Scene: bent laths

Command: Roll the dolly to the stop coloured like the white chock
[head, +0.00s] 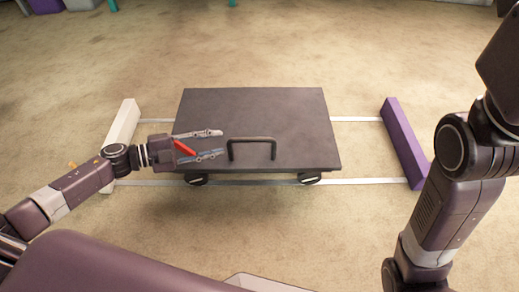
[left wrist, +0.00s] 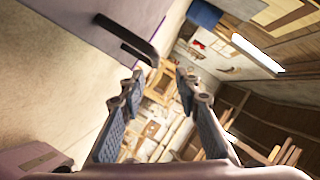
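The dolly (head: 255,110) is a dark flat platform on small casters, standing between two stops. A black bar handle (head: 252,141) rises near its front edge; it also shows in the left wrist view (left wrist: 128,38). The white stop (head: 122,125) is at the left, partly hidden by my left arm. The purple stop (head: 403,140) is at the right. My left gripper (head: 222,144) is open and empty, over the dolly's front left part. Its fingertips point at the handle from the left, a little short of it. I cannot make out a white chock. My right gripper is out of view.
Two pale metal rails run between the stops; the front rail (head: 360,182) passes near the dolly's casters. A pale tray-like edge (head: 262,283) shows at the bottom. Bins, one purple (head: 46,5), stand at the far back left. The floor behind the dolly is clear.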

